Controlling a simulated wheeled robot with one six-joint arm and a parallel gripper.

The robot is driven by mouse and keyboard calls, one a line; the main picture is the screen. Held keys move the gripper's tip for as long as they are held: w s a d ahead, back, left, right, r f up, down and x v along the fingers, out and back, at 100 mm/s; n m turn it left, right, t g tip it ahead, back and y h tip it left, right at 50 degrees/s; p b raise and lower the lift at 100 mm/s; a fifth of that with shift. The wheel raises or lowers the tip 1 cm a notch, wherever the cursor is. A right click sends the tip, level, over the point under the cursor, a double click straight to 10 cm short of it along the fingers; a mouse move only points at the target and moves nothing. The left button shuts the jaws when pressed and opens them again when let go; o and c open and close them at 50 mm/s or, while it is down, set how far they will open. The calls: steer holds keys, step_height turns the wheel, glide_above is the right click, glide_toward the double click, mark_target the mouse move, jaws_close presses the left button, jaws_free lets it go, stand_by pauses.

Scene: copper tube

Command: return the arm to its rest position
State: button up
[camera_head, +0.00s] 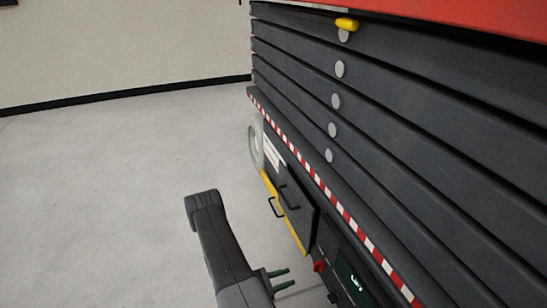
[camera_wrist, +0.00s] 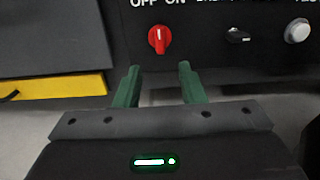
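My gripper (camera_wrist: 160,70) has two green fingers standing apart with nothing between them. In the head view my gripper (camera_head: 283,279) is at the lower middle, with its fingers pointing right toward the control panel of a large dark machine. My grey arm reaches up and left from it over the floor. A red rotary knob (camera_wrist: 158,39), below the words OFF and ON, is beyond the gap between the fingertips and apart from them. The knob also shows in the head view (camera_head: 319,266), to the right of the fingertips.
The black panel also bears a dark switch (camera_wrist: 238,36) and a silver round button (camera_wrist: 297,31). A drawer-like box with a yellow edge (camera_head: 285,212) and black handles is beside the panel. A red-and-white striped rail (camera_head: 345,215) runs above. The floor (camera_head: 110,180) to the left is clear.

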steer(key=b+x, duration=0.2)
steer(key=x, duration=0.8)
steer(key=shift+f, duration=0.1)
steer(key=shift+d+m, duration=0.15)
steer(key=shift+m, duration=0.15)
steer(key=shift+r+m+p, duration=0.2)
steer(key=shift+m+p, duration=0.4)
steer(key=shift+m, duration=0.6)
steer(key=p, duration=0.3)
glide_toward(314, 267)
steer(key=v, duration=0.5)
steer(key=shift+s+d+r+g, duration=0.1)
steer(key=shift+s+d+g, duration=0.1)
steer(key=shift+g, duration=0.1)
